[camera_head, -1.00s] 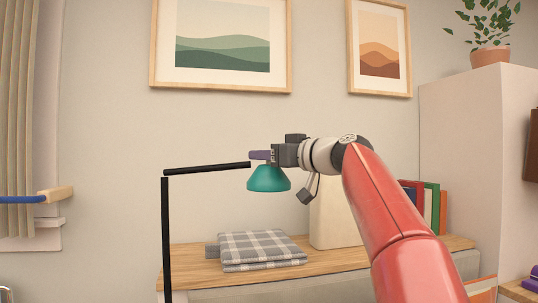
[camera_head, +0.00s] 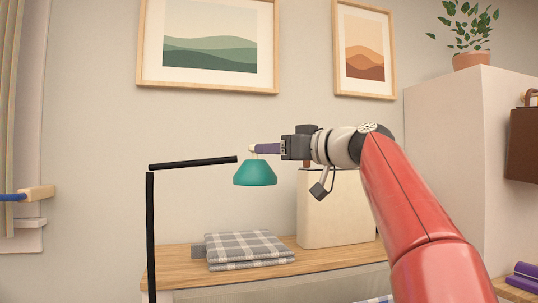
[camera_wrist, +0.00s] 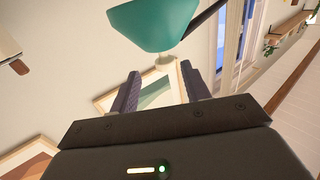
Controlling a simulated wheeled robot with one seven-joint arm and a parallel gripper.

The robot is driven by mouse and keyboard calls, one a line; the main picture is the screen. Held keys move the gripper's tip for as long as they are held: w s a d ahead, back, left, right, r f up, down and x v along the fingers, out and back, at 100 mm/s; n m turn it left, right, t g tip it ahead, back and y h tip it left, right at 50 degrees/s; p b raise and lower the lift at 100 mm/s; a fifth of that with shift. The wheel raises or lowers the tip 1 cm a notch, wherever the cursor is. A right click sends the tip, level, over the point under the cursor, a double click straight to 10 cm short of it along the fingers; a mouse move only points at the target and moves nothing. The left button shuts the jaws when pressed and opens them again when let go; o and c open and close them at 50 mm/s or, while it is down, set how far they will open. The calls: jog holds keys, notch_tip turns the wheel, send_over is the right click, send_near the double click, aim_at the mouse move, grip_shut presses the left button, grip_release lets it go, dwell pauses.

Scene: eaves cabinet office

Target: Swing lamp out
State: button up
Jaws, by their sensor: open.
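The lamp has a black upright post (camera_head: 150,235) and a black arm (camera_head: 193,163) reaching right. A teal shade (camera_head: 255,174) hangs just past the arm's end. A small pale knob tops the shade and shows in the wrist view (camera_wrist: 165,62), below the teal shade (camera_wrist: 152,25). My gripper (camera_head: 253,148) is at the shade's top, coming from the right. In the wrist view its two dark fingers (camera_wrist: 158,82) are spread, with the knob near and between their tips. Whether a finger touches the knob cannot be told.
A wooden-topped low cabinet (camera_head: 175,262) below bears folded checked cloths (camera_head: 245,248) and a cream box (camera_head: 335,212). Framed pictures (camera_head: 210,45) hang on the wall behind. A tall pale cabinet (camera_head: 450,150) with a potted plant (camera_head: 470,60) stands right. Air left of the post is clear.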

jog(key=shift+b+v, duration=0.45)
jog(key=shift+v, duration=0.8)
jog(key=c, duration=0.4)
jog(key=m, duration=0.1)
jog(key=d+m, duration=0.1)
jog(key=m, duration=0.1)
jog(key=shift+w, duration=0.25)
jog(key=c, duration=0.4)
jog(key=d+m, duration=0.1)
jog(key=m, duration=0.2)
jog(key=d+m, duration=0.1)
jog(key=m, duration=0.3)
jog(key=w+d+m, duration=0.1)
jog(key=m, duration=0.2)
jog(key=shift+d+r+m+t, duration=0.25)
jog(key=shift+m+t, duration=0.15)
grip_shut()
jog(key=w+a+m+p, duration=0.1)
jog(key=a, duration=0.1)
jog(key=w+a+m+p, duration=0.1)
jog(key=w+a, duration=0.1)
jog(key=w+a+m+p, duration=0.1)
jog(key=w+a, duration=0.1)
jog(key=a, duration=0.1)
jog(key=shift+r+h+p, duration=0.15)
jog(key=shift+h+p, duration=0.15)
jog(key=shift+s+a, duration=0.25)
jog(key=shift+s, duration=0.2)
